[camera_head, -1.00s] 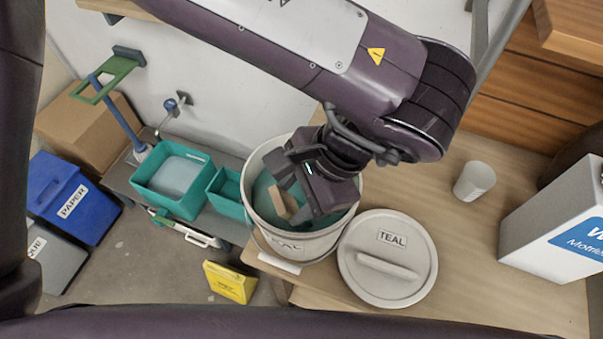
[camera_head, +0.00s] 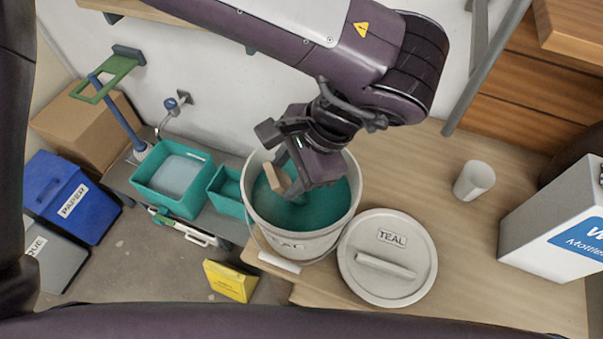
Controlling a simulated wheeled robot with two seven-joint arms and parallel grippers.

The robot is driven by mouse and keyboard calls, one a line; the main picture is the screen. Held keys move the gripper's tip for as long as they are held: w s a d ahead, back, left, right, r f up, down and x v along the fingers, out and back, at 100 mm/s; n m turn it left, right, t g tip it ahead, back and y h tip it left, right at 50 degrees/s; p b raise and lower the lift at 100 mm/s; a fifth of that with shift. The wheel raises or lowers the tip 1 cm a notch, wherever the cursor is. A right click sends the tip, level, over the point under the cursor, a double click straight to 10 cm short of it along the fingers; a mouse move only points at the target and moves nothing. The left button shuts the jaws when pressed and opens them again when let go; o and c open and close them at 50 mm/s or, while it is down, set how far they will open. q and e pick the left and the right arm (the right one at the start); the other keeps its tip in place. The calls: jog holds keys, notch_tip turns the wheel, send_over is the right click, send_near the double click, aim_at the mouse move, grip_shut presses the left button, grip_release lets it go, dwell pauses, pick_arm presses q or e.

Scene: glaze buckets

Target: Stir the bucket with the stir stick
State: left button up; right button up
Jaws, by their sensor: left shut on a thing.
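My left gripper (camera_head: 291,180) reaches over the bucket from above and is shut on the stick. The stick's lower part is hidden by the gripper and the glaze. My right gripper is not in view.
The round TEAL lid (camera_head: 388,274) lies on the table (camera_head: 440,190) right of the bucket. A white cup (camera_head: 474,181) and a large white container (camera_head: 560,225) stand farther right. Teal tubs (camera_head: 172,205) are at left. A yellow box (camera_head: 231,282) is below.

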pick_arm(q)
jog(key=s+a+r+p, duration=0.2)
jog(key=r+p, duration=0.3)
jog(key=r, duration=0.3)
jog(key=s+a+r+p, duration=0.2)
jog(key=r+p, duration=0.3)
jog(key=r, duration=0.3)
jog(key=shift+s+a+r, duration=0.15)
jog(key=shift+s+a, duration=0.15)
jog(key=shift+s, duration=0.35)
dwell(0.4)
jog(key=shift+r, duration=2.5)
jog(key=shift+w, duration=0.1)
